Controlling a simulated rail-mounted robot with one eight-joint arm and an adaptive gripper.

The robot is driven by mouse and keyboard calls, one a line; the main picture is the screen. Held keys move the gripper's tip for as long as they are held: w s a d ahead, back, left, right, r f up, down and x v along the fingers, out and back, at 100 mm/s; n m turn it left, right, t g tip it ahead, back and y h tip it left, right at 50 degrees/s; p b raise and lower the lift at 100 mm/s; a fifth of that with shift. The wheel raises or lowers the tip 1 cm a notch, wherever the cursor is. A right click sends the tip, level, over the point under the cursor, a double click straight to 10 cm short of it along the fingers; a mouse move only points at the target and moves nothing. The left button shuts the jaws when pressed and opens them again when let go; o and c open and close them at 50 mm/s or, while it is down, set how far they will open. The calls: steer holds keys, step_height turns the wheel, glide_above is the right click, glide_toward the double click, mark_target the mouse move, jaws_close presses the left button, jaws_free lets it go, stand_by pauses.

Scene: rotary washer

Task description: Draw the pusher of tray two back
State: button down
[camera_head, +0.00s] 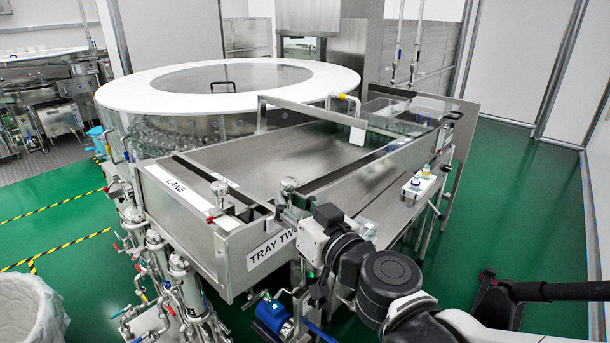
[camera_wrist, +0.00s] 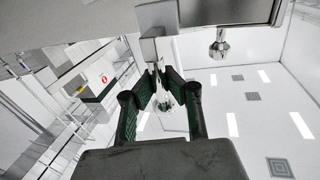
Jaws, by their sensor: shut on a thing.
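The tray two pusher has a bright metal knob (camera_head: 289,184) at the front end of the tray, above the TRAY TWO label (camera_head: 270,249). My gripper (camera_head: 291,209) reaches in from the right at this front end. In the wrist view my gripper (camera_wrist: 163,103) is shut, its dark fingers on both sides of the shiny pusher knob (camera_wrist: 162,94), below a square metal bar (camera_wrist: 155,46). The fingers partly hide the knob. The pusher's long bar (camera_head: 385,160) runs back along the tray's right side.
A second knob (camera_head: 220,188) stands to the left, by the LANE label (camera_head: 176,184). The white-rimmed rotary washer (camera_head: 135,92) is behind. Pipes and valves (camera_head: 185,280) crowd the lower front. A small stand with bottles (camera_head: 418,187) is at right. Green floor (camera_head: 525,180) lies clear beyond it.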

steer(key=shift+s+a, duration=0.4)
steer(key=shift+s, duration=0.15)
steer(key=c, duration=1.7)
jaws_free()
steer(key=shift+s+a+r, duration=0.1)
steer(key=shift+v, duration=6)
